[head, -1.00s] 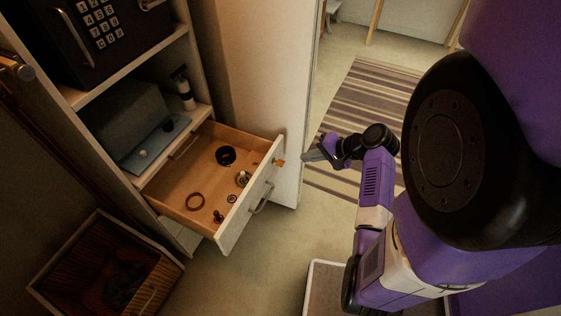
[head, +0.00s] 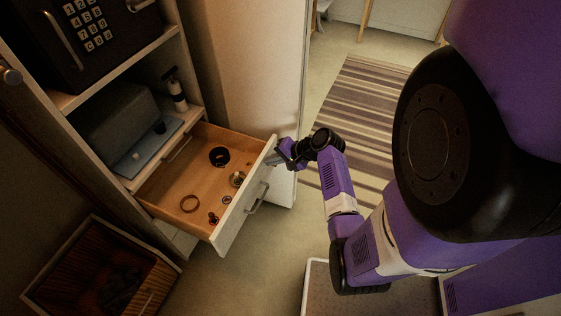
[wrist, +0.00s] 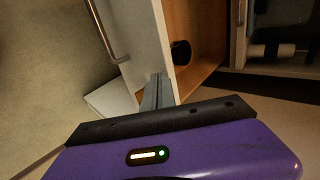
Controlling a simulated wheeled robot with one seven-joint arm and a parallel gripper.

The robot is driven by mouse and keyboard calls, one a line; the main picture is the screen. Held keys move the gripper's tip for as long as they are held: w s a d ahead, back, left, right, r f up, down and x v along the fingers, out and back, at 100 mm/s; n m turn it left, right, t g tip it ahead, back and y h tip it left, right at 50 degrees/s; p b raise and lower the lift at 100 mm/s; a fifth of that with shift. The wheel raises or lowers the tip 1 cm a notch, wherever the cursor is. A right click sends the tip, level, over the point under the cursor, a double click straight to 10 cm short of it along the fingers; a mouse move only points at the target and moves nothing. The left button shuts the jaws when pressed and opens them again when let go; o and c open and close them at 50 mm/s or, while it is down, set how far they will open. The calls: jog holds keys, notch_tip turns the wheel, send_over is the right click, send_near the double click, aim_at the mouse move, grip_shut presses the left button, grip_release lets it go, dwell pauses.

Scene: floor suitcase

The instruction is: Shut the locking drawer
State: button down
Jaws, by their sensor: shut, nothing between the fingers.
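The locking drawer (head: 170,190) stands pulled out of the cabinet, its white front (head: 237,215) facing lower right with a metal bar handle (head: 257,198). Several small round items lie inside, including a dark cup (head: 219,156) and a ring (head: 190,203). My gripper (head: 276,158) is shut and empty at the right end of the front. In the wrist view its fingers (wrist: 157,92) lie over the edge of the drawer front (wrist: 140,45); I cannot tell whether they touch. The handle (wrist: 108,30) is left of them there.
A keypad safe (head: 90,40) and a grey box (head: 118,120) sit on the shelves above. A wooden bin (head: 100,275) stands on the floor at lower left. A pale panel (head: 262,70) stands beside the drawer. Floor in front of the drawer is clear.

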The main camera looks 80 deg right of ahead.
jog(key=shift+w, duration=0.25)
jog(key=shift+d, duration=0.1)
jog(key=w+d+b, duration=0.3)
jog(key=w+b, duration=0.1)
jog(key=w, duration=1.1)
jog(key=w+d+b, duration=0.4)
jog(key=w+b, duration=0.1)
jog(key=w, duration=1)
jog(key=shift+w+r, duration=0.1)
jog(key=shift+w, duration=0.1)
